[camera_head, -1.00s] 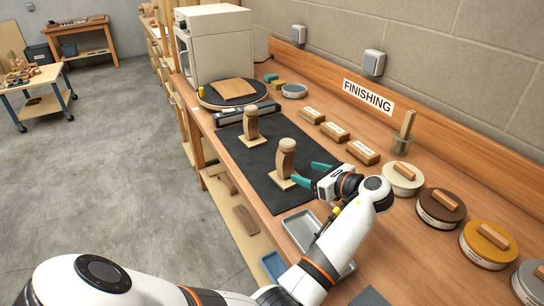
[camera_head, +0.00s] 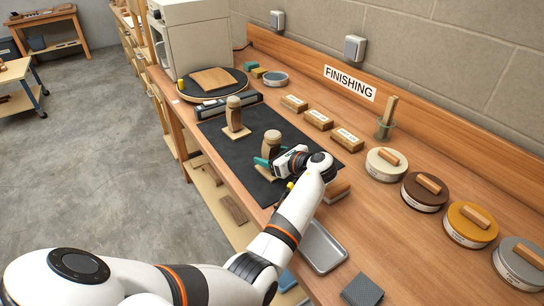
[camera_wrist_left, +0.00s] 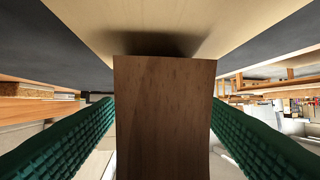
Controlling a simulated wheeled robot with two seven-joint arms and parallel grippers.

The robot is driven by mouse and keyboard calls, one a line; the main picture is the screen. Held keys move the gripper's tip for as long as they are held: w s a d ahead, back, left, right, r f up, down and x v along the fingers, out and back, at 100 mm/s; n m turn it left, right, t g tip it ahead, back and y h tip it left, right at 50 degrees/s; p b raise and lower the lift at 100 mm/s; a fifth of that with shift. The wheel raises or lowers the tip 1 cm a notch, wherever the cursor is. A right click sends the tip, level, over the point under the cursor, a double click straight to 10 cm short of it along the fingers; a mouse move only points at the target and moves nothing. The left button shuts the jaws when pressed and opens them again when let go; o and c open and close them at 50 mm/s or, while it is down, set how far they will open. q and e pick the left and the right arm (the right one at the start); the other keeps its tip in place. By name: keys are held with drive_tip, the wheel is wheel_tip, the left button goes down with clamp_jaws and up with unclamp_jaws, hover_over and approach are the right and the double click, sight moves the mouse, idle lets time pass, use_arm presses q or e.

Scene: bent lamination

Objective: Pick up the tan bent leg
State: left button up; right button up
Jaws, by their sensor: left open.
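Two bent wooden legs stand upright on small pale bases on the black mat in the head view. The nearer leg (camera_head: 271,146) is at my left gripper (camera_head: 264,163), and its lower part is partly hidden by the gripper. The farther leg (camera_head: 234,113) stands apart, up and to the left. In the left wrist view the nearer leg (camera_wrist_left: 163,115) fills the middle, with its pale base (camera_wrist_left: 90,20) along the top. The green fingers are open, one on each side of the leg, with visible gaps. My right gripper is not in view.
The black mat (camera_head: 215,130) lies on the wooden bench. A metal tray (camera_head: 322,248) is in front of the gripper. Labelled blocks (camera_head: 318,119) and several round tins (camera_head: 423,191) line the back. A turntable (camera_head: 213,85) stands at the far end.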

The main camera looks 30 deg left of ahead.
use_arm(q)
drive_tip(key=shift+a+f, duration=0.2)
drive_tip(key=shift+a, duration=0.3)
drive_tip(key=shift+d, duration=0.1)
drive_tip(key=shift+c, duration=0.3)
drive_tip(key=c, duration=1.2)
drive_tip(key=shift+o, duration=0.2)
